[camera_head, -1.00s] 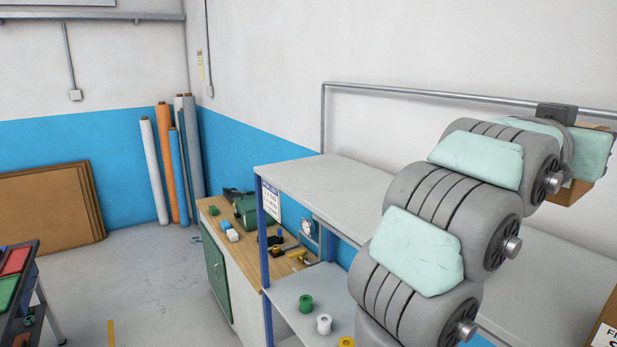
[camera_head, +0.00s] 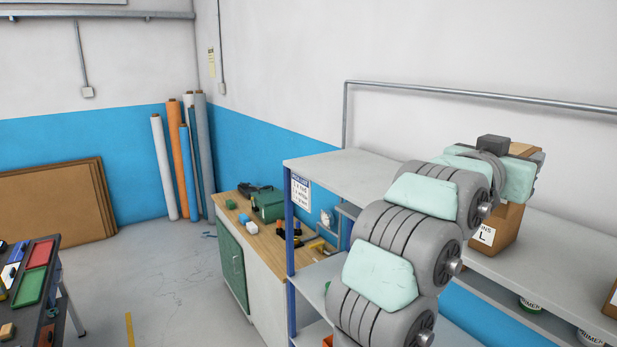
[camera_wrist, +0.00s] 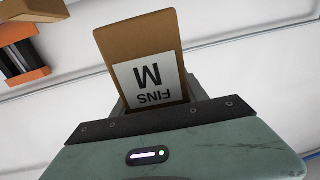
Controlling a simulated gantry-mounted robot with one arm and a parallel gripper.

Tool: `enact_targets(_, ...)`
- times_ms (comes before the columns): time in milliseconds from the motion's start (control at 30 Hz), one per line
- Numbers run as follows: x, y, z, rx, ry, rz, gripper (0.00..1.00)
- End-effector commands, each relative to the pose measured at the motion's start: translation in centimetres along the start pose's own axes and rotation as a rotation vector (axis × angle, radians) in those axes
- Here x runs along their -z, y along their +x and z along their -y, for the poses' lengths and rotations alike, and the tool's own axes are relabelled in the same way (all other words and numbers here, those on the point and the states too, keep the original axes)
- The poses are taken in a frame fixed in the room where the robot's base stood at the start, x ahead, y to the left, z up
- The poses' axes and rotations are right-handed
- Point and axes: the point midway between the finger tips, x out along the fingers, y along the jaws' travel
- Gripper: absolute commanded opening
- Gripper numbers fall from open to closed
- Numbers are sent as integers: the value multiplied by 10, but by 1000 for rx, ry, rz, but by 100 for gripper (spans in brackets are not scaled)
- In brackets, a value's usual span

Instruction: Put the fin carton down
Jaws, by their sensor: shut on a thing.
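My gripper (camera_wrist: 158,104) is shut on a brown fin carton (camera_wrist: 140,38) with a white label reading "FINS M", which appears upside down in the wrist view. In the head view my gripper (camera_head: 514,160) is above the top shelf, at right. Only a bit of brown carton (camera_head: 526,149) shows behind it there, with the rest hidden. A second brown carton (camera_head: 508,228), with a label ending in "INS L", stands on the grey top shelf (camera_head: 560,252) just below my gripper. I cannot tell whether the held carton is touching anything.
Another carton (camera_head: 613,302) is cut off at the right edge. Primer cans (camera_head: 530,305) stand on a lower level. The top shelf's left part (camera_head: 345,165) is bare. A wall pipe (camera_head: 480,97) runs behind it. A wooden workbench (camera_head: 262,225) with tools stands to the left.

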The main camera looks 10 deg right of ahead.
Motion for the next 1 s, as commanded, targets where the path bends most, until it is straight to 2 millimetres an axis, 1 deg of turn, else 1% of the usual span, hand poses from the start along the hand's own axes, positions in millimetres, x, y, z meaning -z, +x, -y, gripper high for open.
enact_targets(33,-10,2,14,23,-4,5,0)
enact_targets(67,-16,2,22,37,-4,5,0)
enact_targets(167,-43,2,54,94,-5,5,0)
enact_targets(200,-55,0,67,121,-4,6,0)
enact_targets(267,-77,-2,86,161,-7,10,0)
enact_targets(300,-89,-5,99,190,-4,8,0)
enact_targets(367,-111,-10,117,233,-6,10,0)
enact_targets(500,-157,-26,152,329,-1,8,0)
enact_targets(667,-213,-50,182,435,-2,9,0)
enact_targets(800,-259,-76,202,526,0,8,0)
enact_targets(867,-280,-89,208,562,-3,11,0)
enact_targets(1000,-323,-121,218,648,-1,7,0)
